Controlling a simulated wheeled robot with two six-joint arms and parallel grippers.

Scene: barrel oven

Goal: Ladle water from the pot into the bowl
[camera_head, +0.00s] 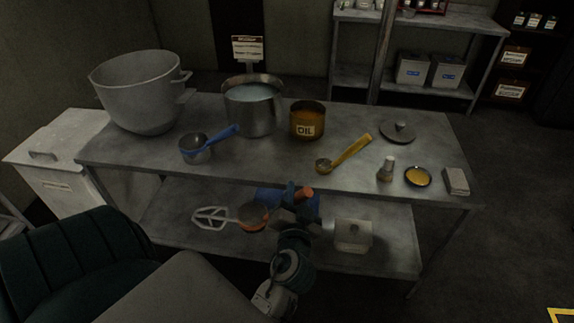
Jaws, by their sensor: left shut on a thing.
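The steel pot (252,118) stands at the back middle of the table with pale bluish water in it. The large grey bowl (140,95) stands at the table's left end. My left gripper (292,199) is in front of the table's front edge, shut on what looks like an orange-handled ladle (304,194). A round orange-brown cup (253,216), seemingly the ladle's, shows left of the gripper. The fingers hide the middle of the handle. A blue-handled ladle (197,153) and a yellow-handled ladle (352,148) lie on the table. My right gripper is not in view.
An oil pot (307,124) stands right of the steel pot. A lid (398,132), small shaker (386,170), yellow dish (418,177) and grey block (456,181) are on the right. A lower shelf (170,222) holds a white paddle (211,216) and a box (353,237).

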